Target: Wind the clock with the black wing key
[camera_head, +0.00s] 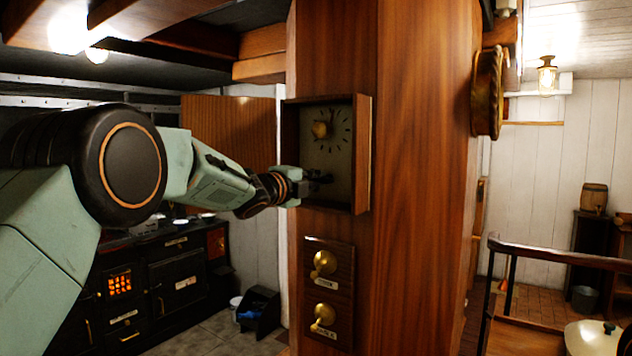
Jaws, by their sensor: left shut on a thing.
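The clock (340,150) is a pale dial with dark marks in a square wooden case, fixed on the broad wooden post. A round brass piece (320,130) sits on the dial left of its middle. My left gripper (320,180) reaches in from the left to the lower part of the dial. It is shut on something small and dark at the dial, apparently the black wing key. The gripper hides most of it, so I cannot tell how the key sits in the clock.
Two brass fittings on dark plaques, the upper (323,264) and the lower (322,317), stick out of the post below the clock. A black stove (170,275) stands at the left behind my arm. A wooden railing (560,256) runs at the right.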

